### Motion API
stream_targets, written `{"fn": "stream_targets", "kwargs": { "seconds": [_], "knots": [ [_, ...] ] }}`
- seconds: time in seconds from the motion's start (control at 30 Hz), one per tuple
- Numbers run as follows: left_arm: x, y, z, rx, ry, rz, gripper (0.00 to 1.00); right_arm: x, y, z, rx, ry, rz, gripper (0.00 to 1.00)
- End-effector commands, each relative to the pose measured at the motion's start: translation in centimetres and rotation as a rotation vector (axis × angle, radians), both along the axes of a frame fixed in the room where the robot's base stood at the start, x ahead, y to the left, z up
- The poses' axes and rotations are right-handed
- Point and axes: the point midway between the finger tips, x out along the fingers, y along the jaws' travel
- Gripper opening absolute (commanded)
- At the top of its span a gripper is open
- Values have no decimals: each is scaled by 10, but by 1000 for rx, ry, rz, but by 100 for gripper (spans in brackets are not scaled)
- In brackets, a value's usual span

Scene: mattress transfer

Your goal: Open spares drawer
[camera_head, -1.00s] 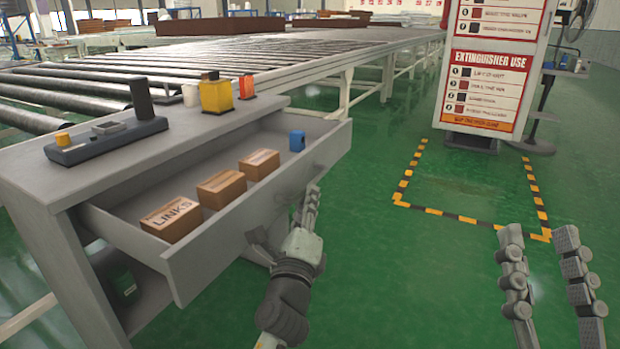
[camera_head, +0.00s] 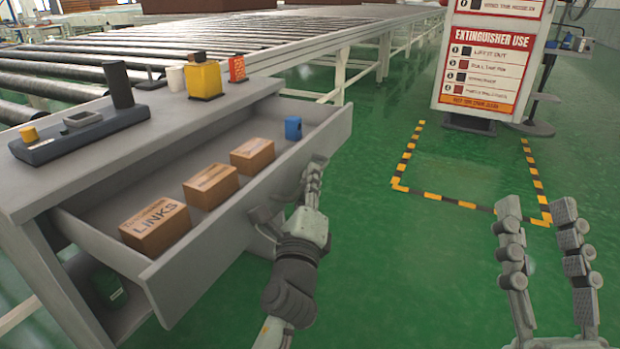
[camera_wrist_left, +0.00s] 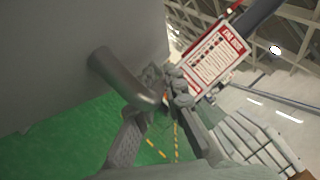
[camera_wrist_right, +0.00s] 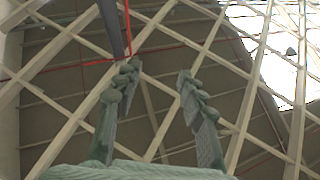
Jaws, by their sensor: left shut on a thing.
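The spares drawer (camera_head: 241,220) stands pulled out from the grey workbench (camera_head: 190,121). Inside it are a box marked LINKS (camera_head: 155,226), two more brown boxes (camera_head: 211,186) (camera_head: 253,155) and a small blue item (camera_head: 293,128). My left gripper (camera_head: 314,172) is at the drawer's front face. In the left wrist view, its fingers (camera_wrist_left: 150,115) are shut on the curved metal drawer handle (camera_wrist_left: 120,77). My right gripper (camera_head: 540,215) is open and empty over the floor at the right; in the right wrist view its fingers (camera_wrist_right: 157,95) are spread apart.
A control box (camera_head: 80,136), a yellow item (camera_head: 204,80) and a red item (camera_head: 237,68) stand on the bench top. A roller conveyor (camera_head: 300,40) runs behind. An extinguisher sign stand (camera_head: 489,65) is at the back right. The green floor before the drawer is clear.

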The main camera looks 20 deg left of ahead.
Motion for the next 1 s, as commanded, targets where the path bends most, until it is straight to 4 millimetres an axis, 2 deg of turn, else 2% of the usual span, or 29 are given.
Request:
{"fn": "stream_targets", "kwargs": {
  "seconds": [0.43,0.73,1.0],
  "knots": [
    [0,2,0,1,0,0,0,0,0,0,0,5,0,40],
    [4,44,1,2,1,0,0,13,12,-28,-68,214,19,40],
    [4,46,0,-1,-1,-2,0,13,12,-31,-72,225,19,40]
  ]
}}
